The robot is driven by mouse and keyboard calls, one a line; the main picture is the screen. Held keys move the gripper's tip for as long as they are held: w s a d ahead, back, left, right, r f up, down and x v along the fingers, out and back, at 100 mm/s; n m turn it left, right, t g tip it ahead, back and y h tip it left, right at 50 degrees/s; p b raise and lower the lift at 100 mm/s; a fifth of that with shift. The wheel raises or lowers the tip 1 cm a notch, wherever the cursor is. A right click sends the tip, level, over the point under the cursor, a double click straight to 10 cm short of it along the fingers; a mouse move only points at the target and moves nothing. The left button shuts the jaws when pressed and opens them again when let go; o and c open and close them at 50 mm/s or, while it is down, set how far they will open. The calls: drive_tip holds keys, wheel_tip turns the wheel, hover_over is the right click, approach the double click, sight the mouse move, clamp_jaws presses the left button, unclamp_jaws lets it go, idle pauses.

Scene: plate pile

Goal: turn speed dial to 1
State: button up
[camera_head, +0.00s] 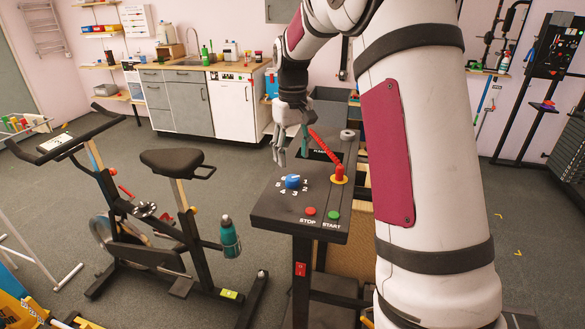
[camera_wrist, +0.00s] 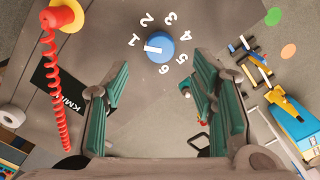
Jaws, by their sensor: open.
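The blue speed dial (camera_head: 292,181) sits on the dark console top (camera_head: 262,208), ringed by white numbers. In the wrist view the dial (camera_wrist: 160,45) has a white pointer that points left, close to the 1 (camera_wrist: 135,40) and slightly off it on the side away from the 2. My gripper (camera_head: 292,150) hangs above the console, behind the dial in the head view. In the wrist view my gripper (camera_wrist: 153,82) is open and empty, its green-padded fingers wide apart. The dial lies beyond the fingertips, roughly between their lines, and no finger is seen touching it.
A red plug on a yellow base (camera_head: 339,177) with a coiled red cord (camera_head: 322,146) stands right of the dial. A red STOP button (camera_head: 310,211) and a green START button (camera_head: 333,215) are at the console's front. An exercise bike (camera_head: 170,230) stands to the left.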

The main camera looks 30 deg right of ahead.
drive_tip(key=shift+r, duration=2.35)
drive_tip(key=s+a+r+t, duration=0.1)
drive_tip(key=s+a+r, duration=0.35)
drive_tip(key=s, duration=0.35)
drive_tip(key=s+a+r+t, duration=0.2)
drive_tip(key=s+a+r, duration=0.2)
drive_tip(key=s+a, duration=0.25)
drive_tip(key=s+a+f+t, duration=0.1)
drive_tip(key=s+a+f, duration=0.1)
drive_tip(key=s, duration=0.5)
drive_tip(key=s+a+f+t, duration=0.1)
drive_tip(key=s+a, duration=0.1)
drive_tip(key=s, duration=0.6)
drive_tip(key=shift+s+f, duration=0.25)
drive_tip(key=shift+f, duration=0.15)
